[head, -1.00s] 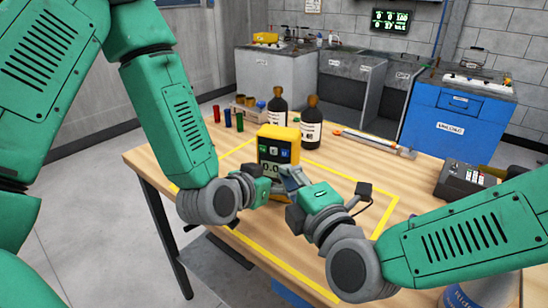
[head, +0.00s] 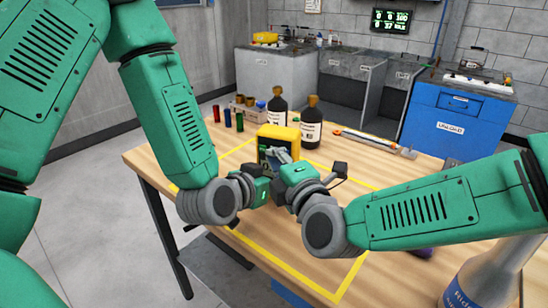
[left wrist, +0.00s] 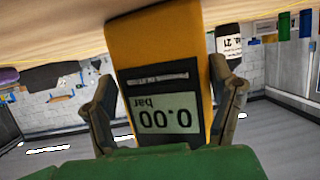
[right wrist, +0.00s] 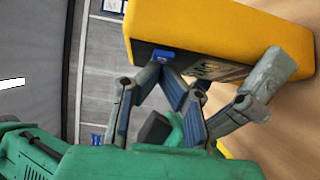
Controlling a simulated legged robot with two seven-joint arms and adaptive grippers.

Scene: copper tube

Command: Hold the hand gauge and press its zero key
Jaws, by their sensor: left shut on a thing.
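The yellow hand gauge (head: 279,133) is upright above the table. My left gripper (head: 262,187) is shut on it, with fingers on both sides in the left wrist view (left wrist: 165,110). There the gauge's display (left wrist: 165,112) reads 0.00, upside down. My right gripper (head: 278,158) is at the front of the gauge and covers most of its face in the head view. In the right wrist view the gauge body (right wrist: 225,35) spans the top, and a blue key (right wrist: 162,55) shows close to grey finger parts. Whether they touch, and the right jaw's opening, are unclear.
The wooden table (head: 160,158) bears a yellow taped outline. Two dark bottles (head: 311,128) and small coloured tubes (head: 227,118) stand behind the gauge. A long tool (head: 375,142) lies at the back right. A bottle (head: 480,275) stands at the front right.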

